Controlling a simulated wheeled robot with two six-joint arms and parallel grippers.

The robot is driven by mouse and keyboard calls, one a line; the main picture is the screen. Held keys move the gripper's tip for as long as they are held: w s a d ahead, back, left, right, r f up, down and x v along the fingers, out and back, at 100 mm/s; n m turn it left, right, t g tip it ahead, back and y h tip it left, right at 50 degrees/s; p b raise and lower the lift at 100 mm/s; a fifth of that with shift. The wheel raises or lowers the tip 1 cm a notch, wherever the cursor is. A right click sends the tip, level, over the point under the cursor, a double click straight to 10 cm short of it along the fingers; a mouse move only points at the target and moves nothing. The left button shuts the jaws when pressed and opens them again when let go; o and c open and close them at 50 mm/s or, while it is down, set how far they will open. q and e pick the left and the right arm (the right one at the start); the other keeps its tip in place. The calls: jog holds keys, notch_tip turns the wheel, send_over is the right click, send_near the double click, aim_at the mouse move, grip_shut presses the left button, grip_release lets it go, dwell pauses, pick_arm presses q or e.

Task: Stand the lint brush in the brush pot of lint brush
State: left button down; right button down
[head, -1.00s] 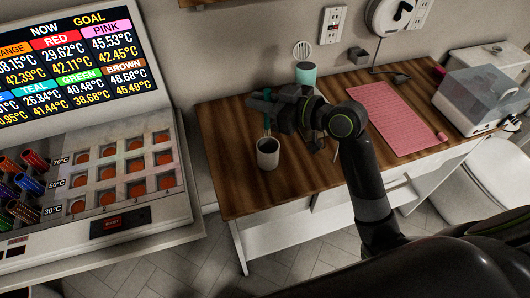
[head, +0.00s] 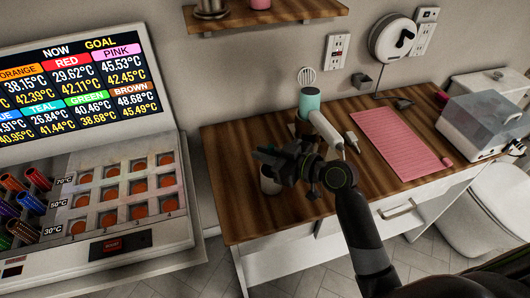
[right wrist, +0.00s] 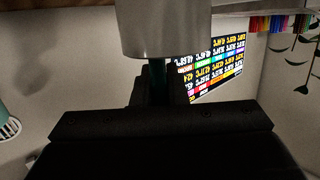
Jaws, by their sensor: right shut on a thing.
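In the upside-down right wrist view, the pot (right wrist: 165,30) appears as a smooth grey cylinder. The lint brush's thin teal handle (right wrist: 158,82) runs between my right gripper and the pot's rim. My right gripper is shut on this handle, close above the pot. The lint brush's other end is hidden; I cannot tell how deep it reaches into the pot. My left gripper is not in view.
A pink mat (head: 400,143) lies to the right, near a clear-lidded box (head: 485,110). The heating station (head: 125,190) is at the left. The table's front-middle is clear.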

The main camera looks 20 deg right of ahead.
jog(key=c, duration=1.4)
grip_release()
jog(key=shift+c, duration=0.2)
jog(key=shift+r+p, duration=0.25)
jog(key=shift+p, duration=0.1)
jog(key=b+v, duration=0.1)
jog(key=v, duration=1.1)
jog(key=shift+f+b, duration=0.15)
jog(key=shift+b, duration=0.25)
